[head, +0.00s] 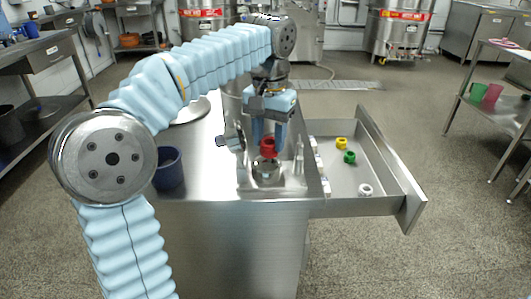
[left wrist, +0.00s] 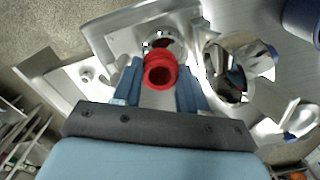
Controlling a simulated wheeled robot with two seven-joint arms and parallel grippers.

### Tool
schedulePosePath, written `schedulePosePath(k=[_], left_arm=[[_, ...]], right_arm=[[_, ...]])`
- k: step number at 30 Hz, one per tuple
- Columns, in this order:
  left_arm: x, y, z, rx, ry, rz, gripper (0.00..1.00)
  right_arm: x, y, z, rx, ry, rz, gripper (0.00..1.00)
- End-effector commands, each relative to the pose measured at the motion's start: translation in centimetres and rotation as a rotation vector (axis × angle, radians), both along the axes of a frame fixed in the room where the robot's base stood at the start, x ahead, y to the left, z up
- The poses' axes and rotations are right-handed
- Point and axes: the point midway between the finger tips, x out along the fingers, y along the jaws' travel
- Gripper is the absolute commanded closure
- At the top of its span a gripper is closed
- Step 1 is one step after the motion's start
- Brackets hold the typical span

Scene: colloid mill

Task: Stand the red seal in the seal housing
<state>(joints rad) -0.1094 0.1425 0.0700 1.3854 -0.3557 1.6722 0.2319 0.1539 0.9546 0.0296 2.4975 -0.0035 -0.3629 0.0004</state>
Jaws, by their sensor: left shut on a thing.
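The red seal (head: 268,147) is a short red ring-shaped piece. My left gripper (head: 269,138) is shut on it, fingers pointing down, and holds it over the metal worktop. It also shows in the left wrist view (left wrist: 160,71) between the two blue fingers, its round opening facing the camera. The seal housing (head: 266,172) looks like a small round metal cup just below the red seal in the head view. In the left wrist view a round metal opening (left wrist: 167,43) shows just beyond the seal, partly hidden by it. The seal appears above the housing. My right gripper is not in view.
An open drawer (head: 378,188) to the right holds a yellow seal (head: 341,143), a green seal (head: 350,157) and a white seal (head: 365,189). A dark blue bin (head: 169,168) stands on the left of the worktop. Shiny metal parts stand close around the housing.

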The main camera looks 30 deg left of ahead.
Motion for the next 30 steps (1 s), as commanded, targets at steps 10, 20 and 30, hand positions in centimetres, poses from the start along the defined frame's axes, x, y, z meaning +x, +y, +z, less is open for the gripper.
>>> schedulePosePath(k=[10,20,30], left_arm=[[0.3,1.0,-4.1,0.000,0.001,-0.002,0.87],[0.3,1.0,-4.5,0.000,0.000,-0.001,0.87],[0.3,1.0,-4.6,0.000,0.000,-0.001,0.48]], right_arm=[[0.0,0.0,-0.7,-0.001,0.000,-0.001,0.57],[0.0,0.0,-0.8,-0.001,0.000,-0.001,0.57],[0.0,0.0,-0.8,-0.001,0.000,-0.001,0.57]])
